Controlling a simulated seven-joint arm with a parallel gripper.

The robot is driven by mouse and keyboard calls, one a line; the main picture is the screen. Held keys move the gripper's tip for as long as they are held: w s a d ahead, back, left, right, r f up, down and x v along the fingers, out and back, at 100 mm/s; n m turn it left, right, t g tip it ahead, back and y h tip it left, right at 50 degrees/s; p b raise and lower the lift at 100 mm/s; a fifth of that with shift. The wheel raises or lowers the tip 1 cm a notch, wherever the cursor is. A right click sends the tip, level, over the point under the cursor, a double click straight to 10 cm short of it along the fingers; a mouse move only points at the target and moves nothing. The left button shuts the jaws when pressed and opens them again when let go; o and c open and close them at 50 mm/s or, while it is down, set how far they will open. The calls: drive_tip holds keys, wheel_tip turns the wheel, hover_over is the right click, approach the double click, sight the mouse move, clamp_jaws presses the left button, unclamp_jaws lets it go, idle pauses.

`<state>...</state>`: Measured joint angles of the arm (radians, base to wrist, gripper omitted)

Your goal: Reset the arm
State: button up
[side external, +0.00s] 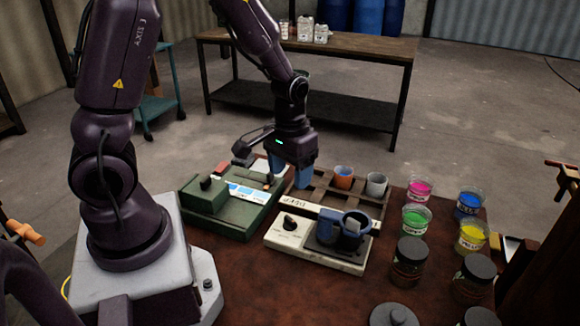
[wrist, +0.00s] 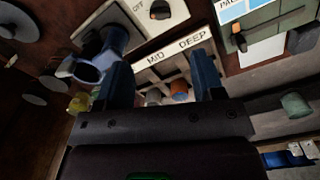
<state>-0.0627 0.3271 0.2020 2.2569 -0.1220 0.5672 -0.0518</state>
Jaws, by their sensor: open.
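My gripper (side external: 303,180) hangs pointing down over the left end of a brown slotted rack (side external: 323,194). In the wrist view my gripper (wrist: 163,78) has its two blue fingers spread apart, with nothing seen held between them. An orange cup (side external: 343,181) with a blue inside and a grey cup (side external: 376,188) stand in the rack, right of my gripper. The orange cup (wrist: 179,91) and what looks like the grey cup (wrist: 153,97) show beyond the fingers in the wrist view. My fingers partly hide the rack's left end.
A white dial unit (side external: 288,235) carries a dark blue vessel (side external: 354,226). A green machine (side external: 233,215) stands to the left. Pink (side external: 419,191), blue (side external: 469,204), green (side external: 416,220) and yellow (side external: 472,238) paint pots and dark lidded jars (side external: 408,265) fill the right side. The table's front middle is clear.

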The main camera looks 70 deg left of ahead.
drive_tip(key=shift+r, duration=0.4)
drive_tip(key=s+d+r+m+t, duration=0.2)
drive_tip(key=s+r, duration=0.3)
drive_tip(key=r, duration=0.4)
drive_tip(key=s+d+r+m+t, duration=0.2)
drive_tip(key=s+d+r, duration=0.3)
drive_tip(key=r, duration=0.4)
drive_tip(key=shift+d+r+m+t, duration=0.2)
drive_tip(key=shift+r+m+t, duration=0.1)
drive_tip(key=shift+t, duration=0.5)
